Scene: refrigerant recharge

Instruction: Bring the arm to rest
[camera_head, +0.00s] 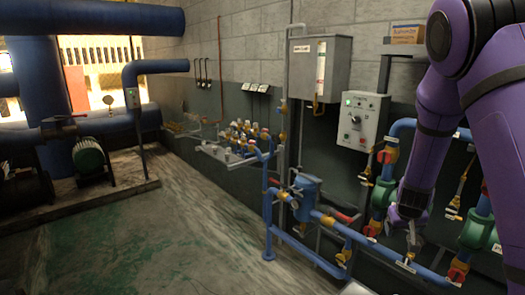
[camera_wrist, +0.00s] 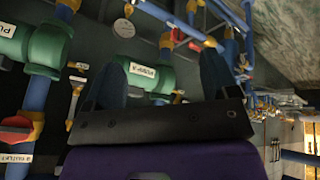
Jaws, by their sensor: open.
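My purple arm (camera_head: 435,120) hangs down along the right side of the head view, bent near the top. My gripper (camera_head: 408,258) points downward in front of the blue pipework and the green pumps. In the wrist view my gripper (camera_wrist: 162,75) shows two dark fingers standing well apart, with nothing held between them. A green pump (camera_wrist: 150,80) with a white label shows behind the fingers. I cannot tell how far the fingertips are from the pipes.
Blue pipes with red-handled valves (camera_head: 345,230) run close beside my gripper. A control box (camera_head: 362,120) and a grey cabinet (camera_head: 320,68) hang on the wall. A valve manifold (camera_head: 245,140) stands farther back. The green floor (camera_head: 130,240) at left is clear.

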